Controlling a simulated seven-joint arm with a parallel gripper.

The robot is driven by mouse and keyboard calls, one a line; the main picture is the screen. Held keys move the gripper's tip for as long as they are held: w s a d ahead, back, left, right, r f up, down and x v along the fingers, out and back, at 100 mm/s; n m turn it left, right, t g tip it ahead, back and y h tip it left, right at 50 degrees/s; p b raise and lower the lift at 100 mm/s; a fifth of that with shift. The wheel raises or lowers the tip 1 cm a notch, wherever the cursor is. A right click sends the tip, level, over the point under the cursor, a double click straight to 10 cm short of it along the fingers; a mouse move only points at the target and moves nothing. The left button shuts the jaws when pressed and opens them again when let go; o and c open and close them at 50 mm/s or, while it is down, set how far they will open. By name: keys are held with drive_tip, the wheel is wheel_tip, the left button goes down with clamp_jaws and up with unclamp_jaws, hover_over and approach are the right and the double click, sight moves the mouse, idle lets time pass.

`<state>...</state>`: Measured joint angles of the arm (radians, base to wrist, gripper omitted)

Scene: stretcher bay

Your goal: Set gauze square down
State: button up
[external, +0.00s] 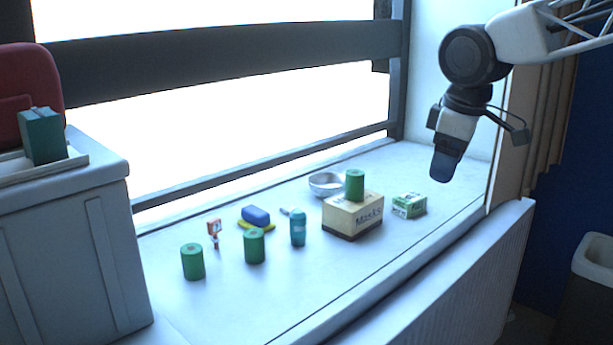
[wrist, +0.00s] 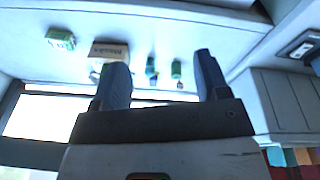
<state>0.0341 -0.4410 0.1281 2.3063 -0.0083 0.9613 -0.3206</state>
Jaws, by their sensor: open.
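No thing that I can clearly tell as a gauze square shows in either view. My gripper (external: 446,168) hangs above the right end of the white sill in the external view, pointing down. In the wrist view its two dark fingers (wrist: 160,76) are spread apart with nothing held between them. A small green and white box (external: 409,205) lies on the sill below and left of the gripper, apart from it. It also shows in the wrist view (wrist: 61,38); I cannot tell what it holds.
The sill (external: 330,285) holds a printed carton (external: 352,217) with a green cylinder (external: 354,185) on top, a metal bowl (external: 325,184), a teal bottle (external: 298,228), a blue item (external: 256,215) and two more green cylinders (external: 193,261). The sill's front strip is clear.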

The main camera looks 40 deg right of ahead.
drive_tip(key=s+a+f+m, duration=0.1)
drive_tip(key=s+f+m, duration=0.2)
drive_tip(key=s, duration=0.9)
drive_tip(key=shift+s+f+m, duration=0.25)
drive_tip(key=shift+f+m, duration=0.05)
drive_tip(key=shift+f, duration=0.3)
